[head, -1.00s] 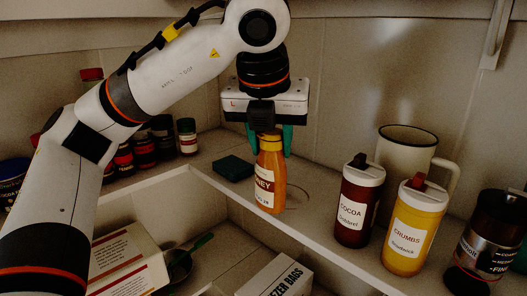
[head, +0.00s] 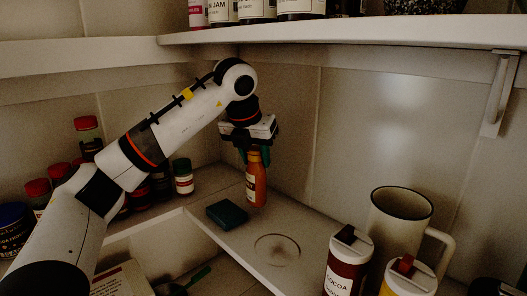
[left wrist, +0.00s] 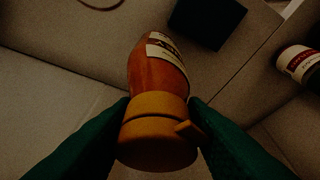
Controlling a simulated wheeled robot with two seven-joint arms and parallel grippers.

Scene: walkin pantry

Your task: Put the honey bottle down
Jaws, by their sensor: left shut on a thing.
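The honey bottle (head: 257,186), orange with a label and yellow-orange cap, is upright at the back of the shelf (head: 232,245), near the corner. My left gripper (head: 254,155) is above it, its green fingers shut on the bottle's cap end. In the left wrist view the bottle (left wrist: 155,75) points away, with its cap (left wrist: 158,130) between the two fingers (left wrist: 158,118). I cannot tell whether its base touches the shelf. A thin ring mark (head: 277,250) lies on the shelf, in front of the bottle and apart from it. My right gripper is not in view.
A dark green block (head: 227,214) lies left of the bottle. Small jars (head: 183,178) stand farther left. A cocoa canister (head: 347,262), a yellow canister (head: 408,277) and a tall mug (head: 400,220) stand at right. An upper shelf (head: 350,32) crosses above.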

